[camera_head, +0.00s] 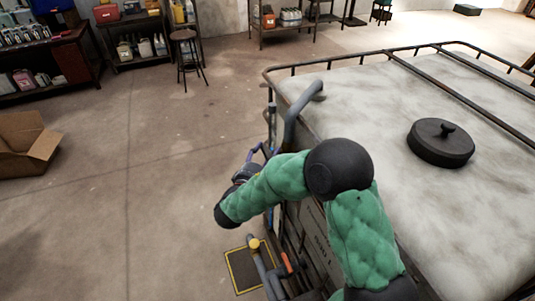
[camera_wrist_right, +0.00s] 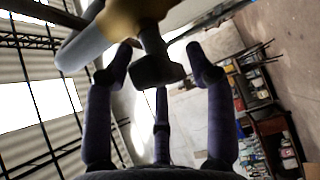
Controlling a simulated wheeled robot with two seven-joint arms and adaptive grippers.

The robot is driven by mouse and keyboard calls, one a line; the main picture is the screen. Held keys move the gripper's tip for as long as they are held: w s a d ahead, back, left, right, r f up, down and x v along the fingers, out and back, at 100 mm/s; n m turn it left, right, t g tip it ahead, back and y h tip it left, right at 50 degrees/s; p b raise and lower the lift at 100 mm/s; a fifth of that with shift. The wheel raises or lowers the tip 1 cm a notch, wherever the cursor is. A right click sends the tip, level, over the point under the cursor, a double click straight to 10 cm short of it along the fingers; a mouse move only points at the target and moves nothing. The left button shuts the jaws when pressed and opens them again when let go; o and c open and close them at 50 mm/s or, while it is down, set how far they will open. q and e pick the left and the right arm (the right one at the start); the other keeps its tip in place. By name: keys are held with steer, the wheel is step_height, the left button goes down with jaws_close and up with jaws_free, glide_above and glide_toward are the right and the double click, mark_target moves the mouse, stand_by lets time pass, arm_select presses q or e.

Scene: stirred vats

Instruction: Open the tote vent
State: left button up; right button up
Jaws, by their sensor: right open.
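The tote (camera_head: 350,100) is a large caged tank with a whitish top, filling the right of the head view. A round black lid (camera_head: 440,143) with a knob sits on it. A grey pipe (camera_head: 302,107) bends over its left edge. My right gripper (camera_head: 262,150) is beside that edge, partly hidden behind my arm. In the right wrist view its purple fingers (camera_wrist_right: 160,75) are open. A dark T-shaped handle (camera_wrist_right: 155,65) on a brass-coloured fitting (camera_wrist_right: 130,18) lies between or just beyond the fingertips; contact is unclear. I cannot tell which part is the vent. My left gripper is out of view.
Another grey pipe (camera_head: 262,270) with a yellow knob (camera_head: 254,243) and an orange piece (camera_head: 288,263) stands low beside the tote. A cardboard box (camera_head: 27,145), a stool (camera_head: 187,55) and shelves lie farther off. Open floor is to the left.

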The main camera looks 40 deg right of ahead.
steer(key=shift+w+d, duration=0.15)
steer(key=shift+d, duration=0.2)
steer(key=shift+c, duration=0.3)
jaws_close()
steer(key=n+g+y+p, duration=0.1)
steer(key=n+p, duration=0.1)
steer(key=p, duration=0.1)
steer(key=shift+r+y, duration=0.2)
steer(key=shift+y, duration=0.2)
steer(key=n+g+y+p, duration=0.1)
steer(key=n+g+p, duration=0.1)
steer(key=p, duration=0.3)
steer(key=n+g+y+p, duration=0.2)
steer(key=g+p, duration=0.1)
steer(key=p, duration=0.2)
steer(key=n+g+y+p, duration=0.2)
steer(key=g+p, duration=0.1)
steer(key=p, duration=0.2)
steer(key=shift+w+f, duration=0.25)
steer(key=shift+f, duration=0.05)
steer(key=shift+f+n+g+y+p, duration=0.25)
steer(key=shift+n+g+p, duration=0.25)
steer(key=shift+g+p, duration=0.7)
